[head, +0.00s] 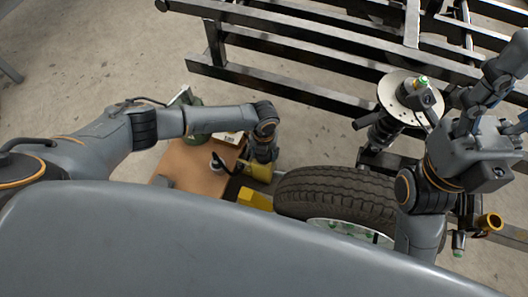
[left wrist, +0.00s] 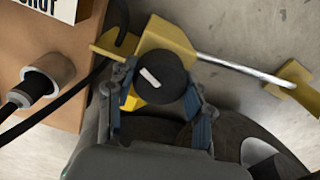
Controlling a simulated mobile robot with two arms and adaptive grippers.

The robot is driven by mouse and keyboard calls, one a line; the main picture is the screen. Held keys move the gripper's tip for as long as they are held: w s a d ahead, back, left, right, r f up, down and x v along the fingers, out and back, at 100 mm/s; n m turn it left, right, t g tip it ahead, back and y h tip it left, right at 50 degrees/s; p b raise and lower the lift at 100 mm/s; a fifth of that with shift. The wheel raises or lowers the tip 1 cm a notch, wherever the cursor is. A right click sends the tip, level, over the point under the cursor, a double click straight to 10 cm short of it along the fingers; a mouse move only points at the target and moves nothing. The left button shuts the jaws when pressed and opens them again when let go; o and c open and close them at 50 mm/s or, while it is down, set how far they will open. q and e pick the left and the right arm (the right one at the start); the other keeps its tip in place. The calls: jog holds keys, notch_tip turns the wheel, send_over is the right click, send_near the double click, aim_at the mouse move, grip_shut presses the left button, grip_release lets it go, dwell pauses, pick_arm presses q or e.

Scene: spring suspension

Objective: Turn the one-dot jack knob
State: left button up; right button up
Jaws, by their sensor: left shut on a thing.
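The jack knob (left wrist: 160,80) is a black round knob with one white mark on its top face, in the left wrist view. My left gripper (left wrist: 162,98) is shut on it, with a finger on either side. The knob sits by a yellow jack part (left wrist: 168,38). In the head view my left gripper (head: 262,165) reaches down beside the yellow jack (head: 256,198), and the arm hides the knob. My right arm is at the right of the head view, near the spring strut (head: 384,132); I cannot make out its fingertips clearly.
A black tyre (head: 335,188) lies just right of my left gripper. A brown box or bench (head: 190,168) stands left of it, with a small cylinder and cable on it. Black metal rails (head: 290,45) cross the back. The concrete floor at upper left is clear.

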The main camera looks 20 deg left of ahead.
pick_arm(q)
jog(key=o, duration=1.2)
notch_tip(320, 180, up, 12)
